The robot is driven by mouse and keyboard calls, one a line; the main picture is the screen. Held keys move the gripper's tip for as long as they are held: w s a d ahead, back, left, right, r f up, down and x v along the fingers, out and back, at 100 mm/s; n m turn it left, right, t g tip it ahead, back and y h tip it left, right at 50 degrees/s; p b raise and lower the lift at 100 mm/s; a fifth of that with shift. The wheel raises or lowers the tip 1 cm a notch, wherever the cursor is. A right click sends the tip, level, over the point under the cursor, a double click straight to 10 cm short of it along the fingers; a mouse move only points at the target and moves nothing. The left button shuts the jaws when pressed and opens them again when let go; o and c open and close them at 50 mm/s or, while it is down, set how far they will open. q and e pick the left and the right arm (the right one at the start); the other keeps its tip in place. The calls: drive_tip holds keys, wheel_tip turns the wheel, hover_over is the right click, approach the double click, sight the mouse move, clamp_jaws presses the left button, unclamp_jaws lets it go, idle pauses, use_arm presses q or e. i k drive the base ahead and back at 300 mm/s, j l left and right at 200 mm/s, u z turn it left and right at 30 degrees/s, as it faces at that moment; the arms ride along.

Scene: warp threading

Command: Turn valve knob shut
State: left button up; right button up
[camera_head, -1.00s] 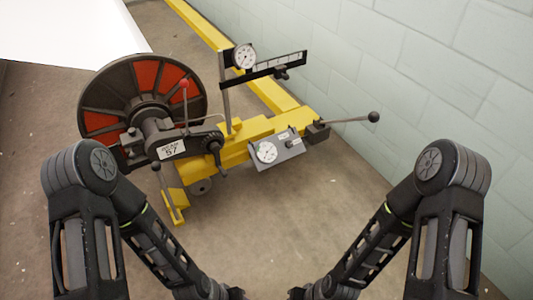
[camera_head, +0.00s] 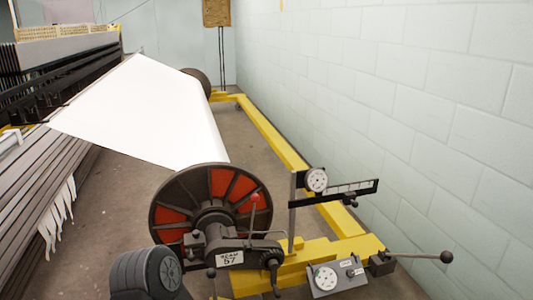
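A grey control box (camera_head: 337,288) with a round white gauge (camera_head: 325,278) is on the yellow frame at the bottom right of the head view. A small dark knob (camera_head: 351,273) is on the box face, right of the gauge, with a small label by it. It is too small to tell how far it is turned. Neither of my grippers is in view. Only a dark joint of my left arm shows at the bottom left, in front of the machine and well left of the box.
A black and red beam wheel (camera_head: 211,212) stands left of the box, with white sheet (camera_head: 150,108) running back from it. A scale with a dial (camera_head: 316,179) and a black-knobbed lever (camera_head: 420,256) stand near the box. A block wall (camera_head: 420,90) bounds the right.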

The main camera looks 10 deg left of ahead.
sight(351, 272)
drive_tip(key=i+l, duration=0.1)
drive_tip(key=i, duration=0.65)
drive_tip(key=i+l, duration=0.15)
drive_tip(key=i, duration=0.55)
drive_tip(key=z, duration=1.45)
